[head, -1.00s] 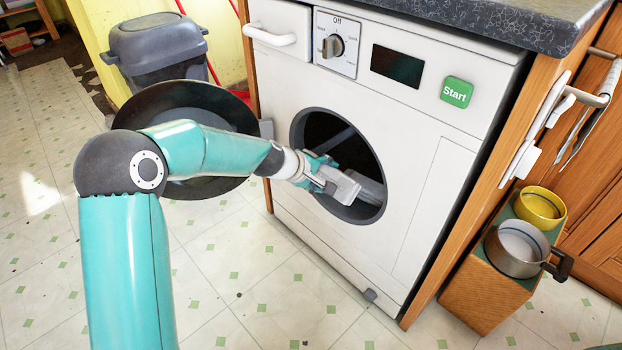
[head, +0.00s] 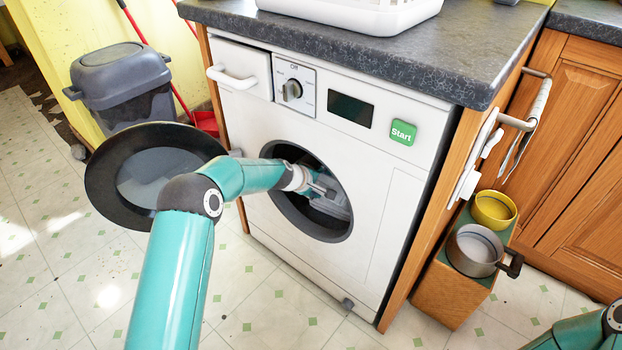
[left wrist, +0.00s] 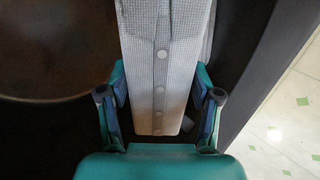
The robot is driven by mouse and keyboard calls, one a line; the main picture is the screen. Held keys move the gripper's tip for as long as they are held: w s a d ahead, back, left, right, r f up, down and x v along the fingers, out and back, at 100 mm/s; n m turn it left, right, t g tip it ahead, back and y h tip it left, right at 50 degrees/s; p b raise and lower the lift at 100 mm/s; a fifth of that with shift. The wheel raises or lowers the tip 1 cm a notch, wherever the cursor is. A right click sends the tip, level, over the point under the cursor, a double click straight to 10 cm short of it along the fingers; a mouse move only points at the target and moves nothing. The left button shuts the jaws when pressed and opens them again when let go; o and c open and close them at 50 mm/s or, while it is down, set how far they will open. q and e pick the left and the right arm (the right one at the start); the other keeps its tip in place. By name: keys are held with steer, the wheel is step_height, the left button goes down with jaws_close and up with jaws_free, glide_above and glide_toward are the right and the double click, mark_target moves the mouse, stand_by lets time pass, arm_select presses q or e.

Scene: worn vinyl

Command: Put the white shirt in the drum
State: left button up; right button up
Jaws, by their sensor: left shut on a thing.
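The white shirt (left wrist: 160,65) is a folded, light, finely checked bundle with a row of buttons. In the left wrist view it lies between the two fingers of my left gripper (left wrist: 160,112), which is shut on it. In the head view my left gripper (head: 318,189) reaches through the round door opening of the white washing machine (head: 385,185). The shirt (head: 334,205) shows there as a pale grey shape inside the opening. The dark drum (head: 287,153) is partly hidden by my arm. My right gripper is out of view.
The round door (head: 105,185) stands open left of the opening, close to my left arm. A grey bin (head: 122,85) is behind it. A yellow bowl (head: 494,209) and a metal pan (head: 476,250) stand right of the machine. A white basket (head: 370,15) sits on the counter.

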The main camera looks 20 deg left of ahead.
arm_select(q)
steer(key=p+x, duration=0.2)
steer(key=x, duration=0.6)
steer(key=shift+w+d+r, duration=0.1)
steer(key=shift+w+r, duration=0.05)
steer(key=shift+r, duration=0.05)
steer(key=b+x, duration=0.1)
steer(key=b, duration=0.2)
steer(key=shift+w+d+f+b, duration=0.15)
steer(key=shift+w+f+b, duration=0.1)
steer(key=shift+b, duration=0.05)
steer(key=shift+w+b, duration=0.15)
steer(key=shift+b, duration=0.5)
steer(key=o, duration=1.3)
steer(key=shift+o, duration=0.7)
